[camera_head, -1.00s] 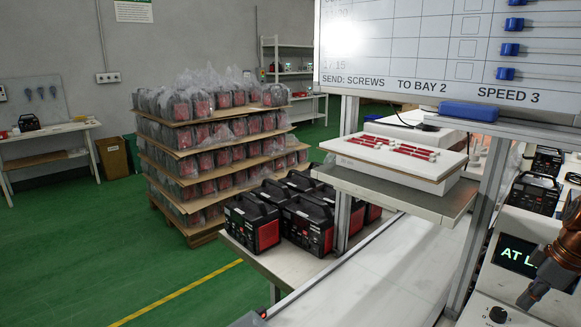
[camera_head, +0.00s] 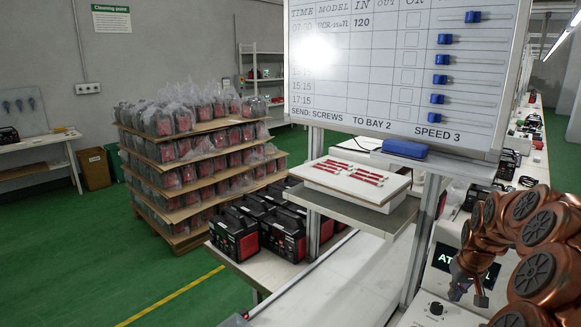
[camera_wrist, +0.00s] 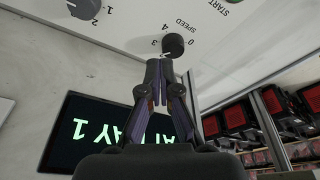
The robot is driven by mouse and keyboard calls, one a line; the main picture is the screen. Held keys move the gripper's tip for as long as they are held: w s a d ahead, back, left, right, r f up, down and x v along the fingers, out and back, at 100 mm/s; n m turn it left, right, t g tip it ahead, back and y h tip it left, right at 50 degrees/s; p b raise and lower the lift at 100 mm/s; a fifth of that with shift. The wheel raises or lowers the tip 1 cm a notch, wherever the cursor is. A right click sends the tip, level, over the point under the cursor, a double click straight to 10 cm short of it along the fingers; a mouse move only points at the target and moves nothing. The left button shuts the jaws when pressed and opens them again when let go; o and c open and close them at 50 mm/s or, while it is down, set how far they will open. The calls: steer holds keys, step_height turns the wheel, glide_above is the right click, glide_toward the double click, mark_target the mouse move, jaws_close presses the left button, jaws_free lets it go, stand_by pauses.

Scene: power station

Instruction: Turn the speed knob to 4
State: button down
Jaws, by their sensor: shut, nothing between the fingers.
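The speed knob (camera_wrist: 174,44) is a small black round knob on a pale panel in the wrist view, with marks 0, 3 and 4 and the word SPEED around it, seen upside down. In the head view my gripper (camera_head: 479,297) hangs over the panel, to the right of a black knob (camera_head: 436,308) that appears to be the same one. The whiteboard (camera_head: 400,75) reads SPEED 3.
A second grey knob (camera_wrist: 83,8) with marks 1 and 2 sits on the same panel. A dark screen (camera_wrist: 105,135) with green text AT BAY 1 lies beside my gripper. A metal post (camera_head: 424,240) stands left of the panel, near a shelf with a white box (camera_head: 352,193).

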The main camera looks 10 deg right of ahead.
mark_target(435, 318)
steer(key=shift+m, duration=0.4)
steer(key=shift+w+a+f+b, duration=0.1)
steer(key=shift+f+b, duration=0.05)
steer(key=shift+f, duration=1)
steer(key=shift+w+a+f+b, duration=0.1)
steer(key=shift+a+f+b, duration=0.1)
steer(key=shift+f, duration=0.95)
steer(key=shift+a+f+b, duration=0.1)
steer(key=shift+f+b, duration=0.05)
steer(key=shift+f, duration=1)
steer(key=shift+w, duration=0.1)
steer(key=shift+w+a+b, duration=0.3)
steer(key=shift+a+b, duration=0.6)
steer(key=shift+b, duration=1.75)
steer(key=shift+w+a+r+b, duration=0.1)
steer(key=shift+w+a+b, duration=0.15)
steer(key=shift+b, duration=0.3)
steer(key=shift+s+b, duration=0.1)
steer(key=shift+b, duration=0.25)
